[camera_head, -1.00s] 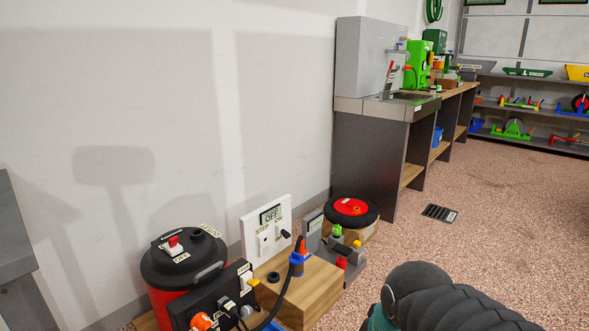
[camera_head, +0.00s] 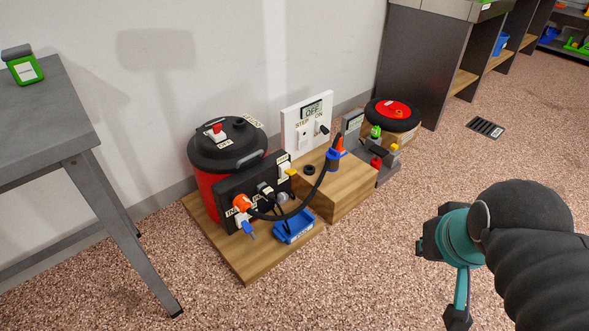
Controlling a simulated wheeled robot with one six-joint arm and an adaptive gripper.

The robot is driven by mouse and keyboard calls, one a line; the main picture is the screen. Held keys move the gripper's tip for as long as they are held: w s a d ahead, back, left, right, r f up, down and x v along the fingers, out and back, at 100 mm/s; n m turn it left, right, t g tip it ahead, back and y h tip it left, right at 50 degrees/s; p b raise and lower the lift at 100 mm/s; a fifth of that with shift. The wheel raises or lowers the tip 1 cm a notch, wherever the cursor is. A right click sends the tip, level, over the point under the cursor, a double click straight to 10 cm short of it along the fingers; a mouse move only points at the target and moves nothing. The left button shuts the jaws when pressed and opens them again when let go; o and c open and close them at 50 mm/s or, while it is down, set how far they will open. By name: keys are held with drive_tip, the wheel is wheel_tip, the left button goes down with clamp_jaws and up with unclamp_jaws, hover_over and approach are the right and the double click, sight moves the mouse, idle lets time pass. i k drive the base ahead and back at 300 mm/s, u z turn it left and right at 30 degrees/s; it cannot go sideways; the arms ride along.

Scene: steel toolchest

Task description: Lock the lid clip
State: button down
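A red canister (camera_head: 205,189) with a black lid (camera_head: 228,143) stands on a wooden board by the wall. A grey curved piece (camera_head: 249,159) sits at the lid's front right edge; I cannot tell whether it is the clip, or whether it is locked. A small red knob (camera_head: 216,130) is on top of the lid. My gripper (camera_head: 452,285), teal and black, is at the right over the floor, well apart from the canister. Its fingers are partly hidden by my arm, so I cannot tell its opening.
A black panel (camera_head: 232,196) with plugs and a hose fronts the canister. A blue tray (camera_head: 293,227), a wooden block (camera_head: 345,195) and a white switch panel reading OFF (camera_head: 292,125) are beside it. A grey table (camera_head: 50,110) stands left. The speckled floor (camera_head: 360,280) in front is clear.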

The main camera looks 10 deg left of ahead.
sight(289, 172)
drive_tip(key=u, duration=0.6)
drive_tip(key=k, duration=0.65)
drive_tip(key=u, duration=0.85)
drive_tip(key=i, duration=1.3)
drive_tip(key=z, duration=0.8)
drive_tip(key=i, duration=0.5)
drive_tip(key=z, duration=0.5)
